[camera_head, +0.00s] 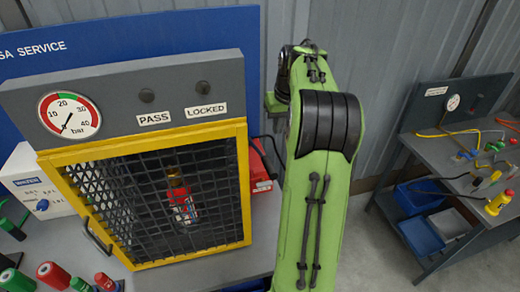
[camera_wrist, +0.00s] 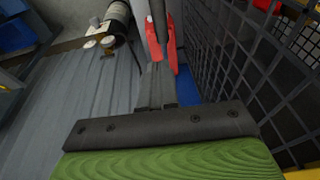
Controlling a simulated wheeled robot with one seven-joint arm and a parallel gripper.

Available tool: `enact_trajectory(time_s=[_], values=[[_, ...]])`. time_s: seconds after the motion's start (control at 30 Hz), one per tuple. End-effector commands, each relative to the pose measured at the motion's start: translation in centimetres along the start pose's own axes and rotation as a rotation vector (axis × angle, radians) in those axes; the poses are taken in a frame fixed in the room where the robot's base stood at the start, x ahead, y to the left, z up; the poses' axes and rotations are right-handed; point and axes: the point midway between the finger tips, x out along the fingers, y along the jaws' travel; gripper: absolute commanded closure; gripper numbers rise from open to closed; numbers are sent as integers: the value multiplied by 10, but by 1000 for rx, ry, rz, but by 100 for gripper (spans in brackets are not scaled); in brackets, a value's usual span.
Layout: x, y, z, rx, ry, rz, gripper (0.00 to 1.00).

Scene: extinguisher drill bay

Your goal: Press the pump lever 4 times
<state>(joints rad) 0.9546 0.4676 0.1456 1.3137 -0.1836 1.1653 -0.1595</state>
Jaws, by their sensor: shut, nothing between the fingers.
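In the wrist view my gripper (camera_wrist: 157,72) has its grey fingers together and empty, pointing up the picture. A dark rod (camera_wrist: 158,22), which looks like the pump lever, stands just beyond the fingertips in front of a red part (camera_wrist: 173,48). I cannot tell whether the fingers touch the rod. In the head view a red unit (camera_head: 261,167), probably the pump, sits right of the cage, partly hidden by it. My green arm hides the gripper there. The round pressure gauge (camera_head: 69,115) shows its needle near the low end.
The yellow-framed mesh cage (camera_head: 243,190) holds a red cylinder (camera_head: 180,200), and its mesh (camera_wrist: 250,55) stands close right of my fingers. A white box (camera_head: 40,185) is at left. A grey side bench (camera_head: 450,160) with tools stands at right.

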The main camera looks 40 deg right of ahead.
Motion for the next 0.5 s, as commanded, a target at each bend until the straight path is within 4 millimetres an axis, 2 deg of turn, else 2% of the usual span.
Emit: enact_trajectory(time_s=[0.33, 0.5], values=[[4, 0, 0, 1, 0, 0, 100], [33, -1, 1, 0, -4, -2, 100]])
